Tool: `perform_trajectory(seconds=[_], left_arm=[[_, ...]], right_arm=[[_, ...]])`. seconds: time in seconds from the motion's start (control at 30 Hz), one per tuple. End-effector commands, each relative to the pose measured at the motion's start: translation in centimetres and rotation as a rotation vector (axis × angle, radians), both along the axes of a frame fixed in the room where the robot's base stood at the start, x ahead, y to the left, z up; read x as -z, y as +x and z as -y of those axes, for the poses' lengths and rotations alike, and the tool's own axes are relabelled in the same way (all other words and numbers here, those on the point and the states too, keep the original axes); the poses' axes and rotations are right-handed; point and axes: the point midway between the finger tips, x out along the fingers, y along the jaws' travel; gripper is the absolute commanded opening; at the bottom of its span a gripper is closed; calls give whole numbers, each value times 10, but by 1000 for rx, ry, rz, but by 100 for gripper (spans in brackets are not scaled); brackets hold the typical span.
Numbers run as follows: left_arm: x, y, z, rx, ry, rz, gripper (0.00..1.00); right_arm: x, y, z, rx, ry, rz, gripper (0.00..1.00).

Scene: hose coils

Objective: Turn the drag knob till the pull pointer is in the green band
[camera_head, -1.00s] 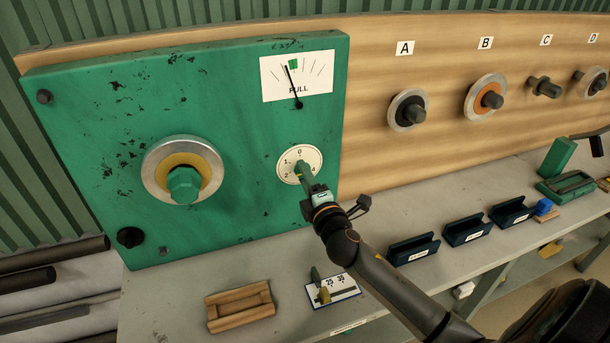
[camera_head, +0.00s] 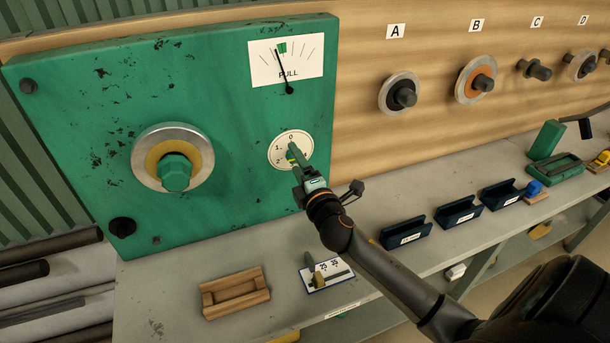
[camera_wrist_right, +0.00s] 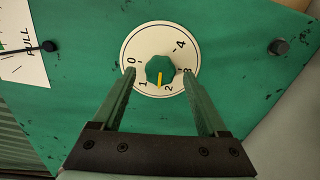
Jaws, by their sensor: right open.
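The drag knob (camera_wrist_right: 160,70) is a small green knob with a yellow pointer line on a white dial (camera_head: 290,149) in the green panel (camera_head: 230,190). In the right wrist view its yellow line points between 1 and 2, nearer 2. My right gripper (camera_wrist_right: 159,72) is open, with one finger on each side of the knob; I cannot tell if they touch it. In the head view the gripper partly hides the knob. On the PULL gauge (camera_head: 310,70) the black pull pointer (camera_head: 283,68) has its tip at the left edge of the green band (camera_head: 282,47).
A large green hub (camera_head: 175,172) in a metal ring sticks out at the panel's left. Below are a wooden cradle (camera_head: 234,293) and a small numbered board (camera_head: 327,272) on the bench. Blue holders (camera_head: 405,233) stand to the right, under wall pegs labelled A to D.

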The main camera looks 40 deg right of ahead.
Motion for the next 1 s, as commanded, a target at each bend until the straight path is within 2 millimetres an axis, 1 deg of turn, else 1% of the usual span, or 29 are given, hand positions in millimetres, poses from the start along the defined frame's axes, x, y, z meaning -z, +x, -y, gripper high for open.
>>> perform_trajectory(seconds=[0.17, 0.4, 0.6, 0.8, 1.0], left_arm=[[4, 0, 0, 0, 0, 0, 66], [12, 0, 0, 0, 0, 0, 66], [17, 0, 0, 0, 0, 0, 66], [20, 0, 0, 0, 0, 0, 66], [20, 0, 0, 0, 0, 0, 66]], right_arm=[[2, -25, -6, -2, 1, -2, 76], [3, -71, -17, 0, 2, -4, 76], [2, -101, -24, 1, 1, -2, 76], [1, -115, -27, 1, 0, -1, 76], [0, -117, -28, 1, -1, 0, 76]])
